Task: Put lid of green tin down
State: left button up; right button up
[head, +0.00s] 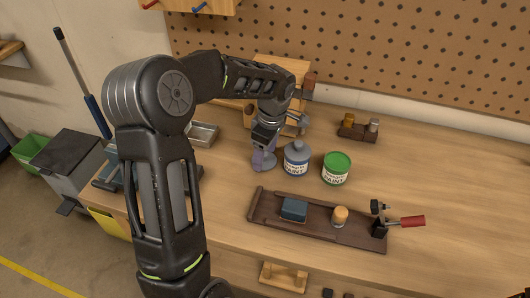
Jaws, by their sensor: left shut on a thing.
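The green tin (336,170) stands upright on the workbench, with a white paint label. Its top is flat and green and shows no knob. The blue tin (296,163) stands just left of it, with a grey-blue knobbed top. My left gripper (263,155) is left of the blue tin, low over the bench, pointing down. It is shut on a small grey-purple thing, seemingly the lid (262,166); fingers and lid are hard to tell apart. I cannot tell whether the lid touches the bench. My right gripper is not in view.
A brown tray (354,234) in front holds a blue block (294,209) and a small tan-topped jar (340,216). A red-handled clamp (405,222) is at its right end. A metal tray (203,134) lies behind my left arm. The bench's right side is clear.

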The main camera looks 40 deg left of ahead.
aim_at(270, 162)
pick_arm(q)
jog(key=o, duration=1.3)
jog(key=r, duration=0.4)
jog(key=d+r, duration=0.1)
jog(key=r, duration=0.7)
jog(key=shift+w+d, duration=0.1)
jog(key=shift+d, duration=0.15)
